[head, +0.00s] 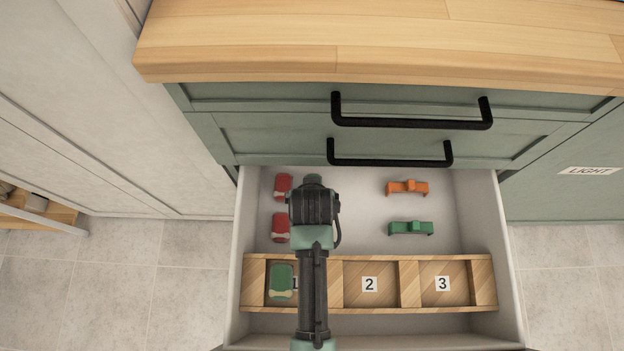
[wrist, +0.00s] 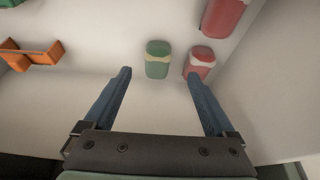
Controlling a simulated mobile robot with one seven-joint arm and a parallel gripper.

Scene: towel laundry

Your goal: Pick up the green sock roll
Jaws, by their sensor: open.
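A green sock roll with a pale yellow band (wrist: 157,58) lies on the drawer floor in the wrist view, just beyond the gap between my fingertips. My gripper (wrist: 158,74) is open and empty, with one finger on each side of that gap. In the head view my wrist and arm hang over the left half of the drawer and hide this roll and the fingers. Another green roll with a pale band (head: 281,281) lies in compartment 1 of the wooden organizer (head: 330,270).
Two red rolls (head: 282,187) (head: 281,227) lie left of my arm; one (wrist: 200,64) is close to my right finger in the wrist view. An orange piece (head: 407,188) and a green piece (head: 410,228) lie right. Compartments 2 and 3 are empty. Drawer walls (head: 505,260) surround everything.

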